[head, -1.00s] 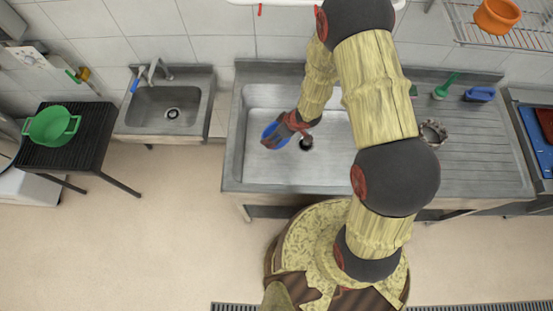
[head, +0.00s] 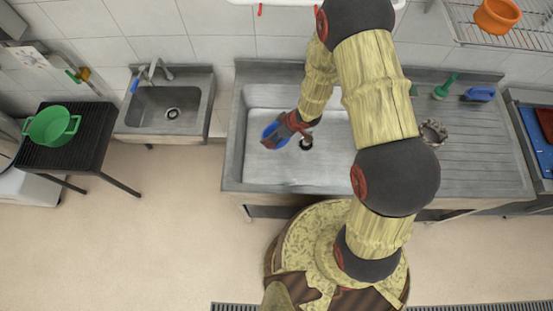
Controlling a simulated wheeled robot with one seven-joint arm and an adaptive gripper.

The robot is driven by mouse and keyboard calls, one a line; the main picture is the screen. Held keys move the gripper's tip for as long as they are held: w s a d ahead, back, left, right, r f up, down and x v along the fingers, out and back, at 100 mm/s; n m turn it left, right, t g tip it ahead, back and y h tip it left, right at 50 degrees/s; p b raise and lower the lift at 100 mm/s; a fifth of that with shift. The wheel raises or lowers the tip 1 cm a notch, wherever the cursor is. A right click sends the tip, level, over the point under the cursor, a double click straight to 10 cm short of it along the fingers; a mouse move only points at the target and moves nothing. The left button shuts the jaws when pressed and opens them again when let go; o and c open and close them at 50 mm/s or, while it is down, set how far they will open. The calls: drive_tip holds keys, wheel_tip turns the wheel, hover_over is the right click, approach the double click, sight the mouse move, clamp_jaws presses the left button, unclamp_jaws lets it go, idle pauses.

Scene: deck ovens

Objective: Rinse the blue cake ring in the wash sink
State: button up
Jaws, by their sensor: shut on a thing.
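The blue cake ring (head: 270,131) is in the head view, over the left part of the large wash sink (head: 258,172). My gripper (head: 273,137) is shut on it, and the fingers hide part of the ring. The ring is within the basin's outline, but I cannot tell how high it is above the bottom. The sink drain (head: 306,144) shows just right of my gripper. My arm covers the right part of the basin and the wall behind it. No running water can be made out.
The ribbed drainboard (head: 480,150) right of the basin holds a grey fluted ring (head: 433,132), a green brush (head: 445,87) and a blue brush (head: 480,94). A small hand sink (head: 205,108) and a black table (head: 95,150) with a green pot (head: 52,126) stand left.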

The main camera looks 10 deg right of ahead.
wheel_tip(320, 180, up, 4)
drive_tip(key=p, duration=0.4)
drive_tip(key=shift+d, duration=0.1)
idle(0.9)
